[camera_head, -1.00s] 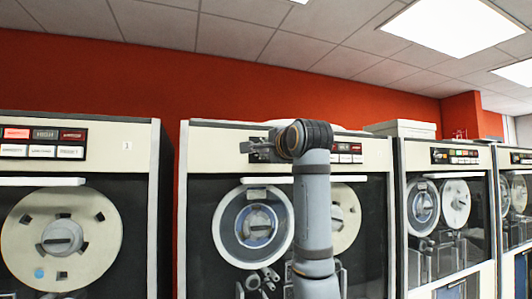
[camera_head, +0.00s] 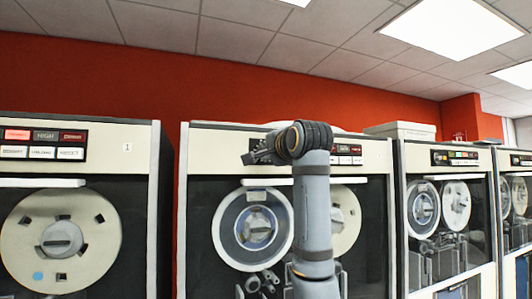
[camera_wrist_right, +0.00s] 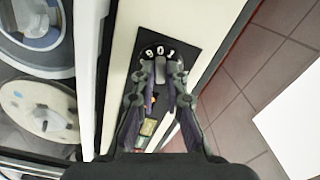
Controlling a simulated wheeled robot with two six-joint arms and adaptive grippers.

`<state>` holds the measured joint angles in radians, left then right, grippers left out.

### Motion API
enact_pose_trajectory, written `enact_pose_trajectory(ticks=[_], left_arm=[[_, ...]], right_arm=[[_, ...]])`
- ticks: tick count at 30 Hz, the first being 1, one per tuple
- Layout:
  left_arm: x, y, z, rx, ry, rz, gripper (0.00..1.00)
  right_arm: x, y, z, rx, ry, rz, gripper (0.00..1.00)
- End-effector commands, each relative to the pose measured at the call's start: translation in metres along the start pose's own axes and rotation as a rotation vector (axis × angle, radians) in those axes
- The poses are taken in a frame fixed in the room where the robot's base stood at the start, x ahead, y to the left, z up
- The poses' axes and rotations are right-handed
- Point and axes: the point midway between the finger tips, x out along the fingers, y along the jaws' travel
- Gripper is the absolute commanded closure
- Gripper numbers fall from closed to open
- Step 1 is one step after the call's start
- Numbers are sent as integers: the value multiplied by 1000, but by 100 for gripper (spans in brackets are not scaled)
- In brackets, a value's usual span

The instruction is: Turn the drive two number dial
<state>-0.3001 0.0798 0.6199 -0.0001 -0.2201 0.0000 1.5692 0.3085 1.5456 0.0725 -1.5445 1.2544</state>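Drive two (camera_head: 215,150) is the cream and black tape cabinet in the middle of the head view. Its number dial (camera_wrist_right: 160,68) shows in the right wrist view as a small grey knob at the end of a black panel, with white digits beside it. My right gripper (camera_wrist_right: 161,77) has its fingertips on either side of the dial and appears shut on it. In the head view my right gripper (camera_head: 259,152) is in front of the drive's top panel, and hides the dial there. My left gripper is not in view.
Another tape drive (camera_head: 105,140) with a "1" label stands at the left, and more drives (camera_head: 415,155) stand at the right.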

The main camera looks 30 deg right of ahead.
Motion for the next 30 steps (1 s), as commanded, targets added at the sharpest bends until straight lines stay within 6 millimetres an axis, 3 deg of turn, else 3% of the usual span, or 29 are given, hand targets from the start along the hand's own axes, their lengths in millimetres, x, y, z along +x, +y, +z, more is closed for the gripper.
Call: enact_pose_trajectory(ticks=[5, 16, 27, 30], left_arm=[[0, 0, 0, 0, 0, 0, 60], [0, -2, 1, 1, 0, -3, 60], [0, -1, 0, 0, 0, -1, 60], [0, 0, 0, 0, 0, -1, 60]], right_arm=[[1, 1, 1, 0, -2, 3, 66], [-9, -1, 0, 1, 1, -3, 66], [-93, 0, 0, 0, 1, -3, 66], [-108, 0, 0, 0, 0, -1, 66]])
